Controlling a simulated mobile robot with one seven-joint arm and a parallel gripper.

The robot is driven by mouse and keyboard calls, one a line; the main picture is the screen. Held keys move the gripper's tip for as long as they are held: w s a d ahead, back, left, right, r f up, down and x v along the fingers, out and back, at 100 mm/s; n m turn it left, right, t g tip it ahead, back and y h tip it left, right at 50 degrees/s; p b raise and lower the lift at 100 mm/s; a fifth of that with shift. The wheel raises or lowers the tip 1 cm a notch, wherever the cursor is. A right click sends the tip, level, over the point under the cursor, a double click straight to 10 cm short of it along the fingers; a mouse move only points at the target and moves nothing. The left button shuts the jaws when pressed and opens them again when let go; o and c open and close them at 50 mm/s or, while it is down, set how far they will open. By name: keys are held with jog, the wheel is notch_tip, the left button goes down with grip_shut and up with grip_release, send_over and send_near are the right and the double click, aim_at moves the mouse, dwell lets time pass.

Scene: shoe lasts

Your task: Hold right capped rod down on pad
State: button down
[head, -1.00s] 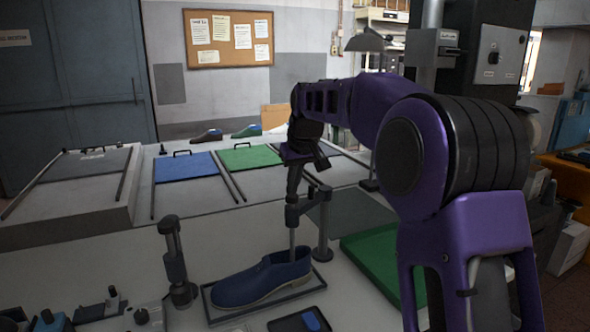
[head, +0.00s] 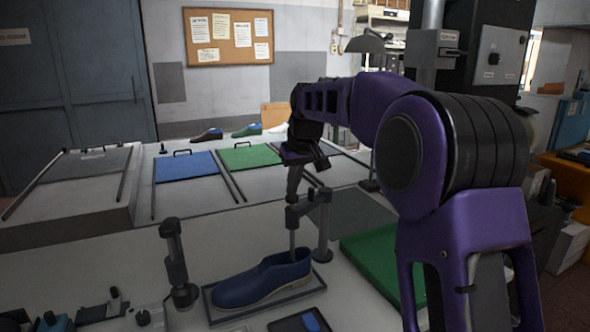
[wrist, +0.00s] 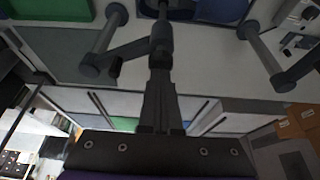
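The right capped rod (head: 292,238) stands upright on the right post (head: 324,228), through a short side arm. Its lower end goes into the opening of a blue shoe (head: 262,280), so the pad and the contact there are hidden. My gripper (head: 293,199) points down from above, with its fingertips at the rod's dark top. In the wrist view my fingers (wrist: 160,72) lie together and meet the dark top of the rod (wrist: 160,48). They look shut and on top of it rather than around it. The left post (head: 177,265) stands apart, left of the shoe.
The shoe stands on a dark tray (head: 212,316). A small dark tray with a blue piece (head: 310,321) lies in front. A green panel (head: 378,262) lies to the right. Blue (head: 186,167) and green (head: 250,157) panels lie behind. Small fixtures (head: 103,308) stand at front left.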

jog(key=shift+r+p, duration=0.45)
jog(key=shift+r, duration=0.45)
notch_tip(320, 180, up, 7)
jog(key=shift+f, duration=0.15)
